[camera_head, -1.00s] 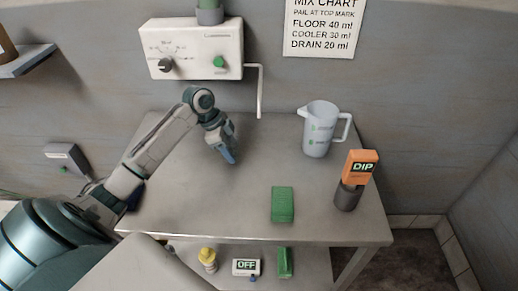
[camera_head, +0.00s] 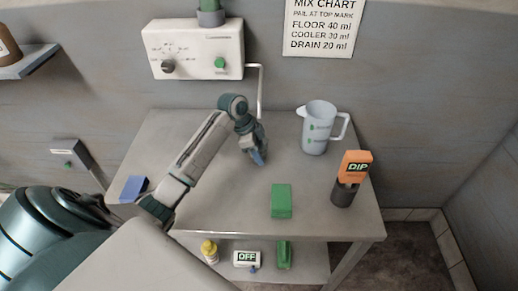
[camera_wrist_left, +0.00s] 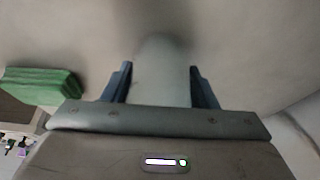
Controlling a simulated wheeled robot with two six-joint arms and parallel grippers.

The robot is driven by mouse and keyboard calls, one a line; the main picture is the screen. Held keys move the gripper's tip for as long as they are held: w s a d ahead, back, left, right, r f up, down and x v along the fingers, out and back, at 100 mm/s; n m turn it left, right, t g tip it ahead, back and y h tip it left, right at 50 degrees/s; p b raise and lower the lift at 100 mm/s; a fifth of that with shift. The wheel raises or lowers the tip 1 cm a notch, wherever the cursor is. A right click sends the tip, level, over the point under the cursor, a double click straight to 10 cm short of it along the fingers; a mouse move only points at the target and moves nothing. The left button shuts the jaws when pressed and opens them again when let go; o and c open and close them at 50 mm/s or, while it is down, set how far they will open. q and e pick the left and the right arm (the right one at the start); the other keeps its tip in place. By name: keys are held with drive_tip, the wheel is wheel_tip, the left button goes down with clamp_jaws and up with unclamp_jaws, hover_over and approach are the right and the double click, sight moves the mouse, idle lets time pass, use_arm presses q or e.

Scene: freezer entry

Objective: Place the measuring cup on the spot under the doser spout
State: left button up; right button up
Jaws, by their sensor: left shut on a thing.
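My left gripper (camera_head: 258,157) is over the steel table, just in front of the lower end of the doser spout (camera_head: 260,95). In the left wrist view its blue fingers (camera_wrist_left: 160,90) are shut on a pale, rounded thing (camera_wrist_left: 160,72) that appears to be the measuring cup. The head view hardly shows this cup. The white doser (camera_head: 195,48) hangs on the wall with a dial and a green button. I cannot make out a marked spot under the spout. My right gripper is not in view.
A white jug (camera_head: 317,130) stands at the table's back right. An orange DIP holder (camera_head: 352,170) is at the right edge. A green block (camera_head: 282,200) lies near the front of the table (camera_head: 220,215). A blue block (camera_head: 133,188) is at left. The lower shelf holds small items.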

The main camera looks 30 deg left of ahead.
use_arm(q)
drive_tip(key=shift+f, duration=0.1)
drive_tip(key=o, duration=1)
drive_tip(key=shift+c, duration=0.2)
drive_tip(key=shift+s+a+r+b, duration=0.2)
drive_tip(key=shift+a+r+b, duration=0.3)
drive_tip(key=shift+b, duration=0.25)
drive_tip(key=s+a+b, duration=0.1)
drive_tip(key=a, duration=0.2)
drive_tip(key=s+a+b, duration=0.1)
drive_tip(key=s+a, duration=0.1)
drive_tip(key=a, duration=0.1)
drive_tip(key=s+a+b, duration=0.1)
drive_tip(key=s+a, duration=0.1)
drive_tip(key=shift+s+a+b, duration=0.25)
drive_tip(key=shift+a+b, duration=0.1)
drive_tip(key=shift+a, duration=0.05)
drive_tip(key=shift+s+a+r, duration=0.15)
drive_tip(key=shift+s+a, duration=0.15)
drive_tip(key=shift+a, duration=0.15)
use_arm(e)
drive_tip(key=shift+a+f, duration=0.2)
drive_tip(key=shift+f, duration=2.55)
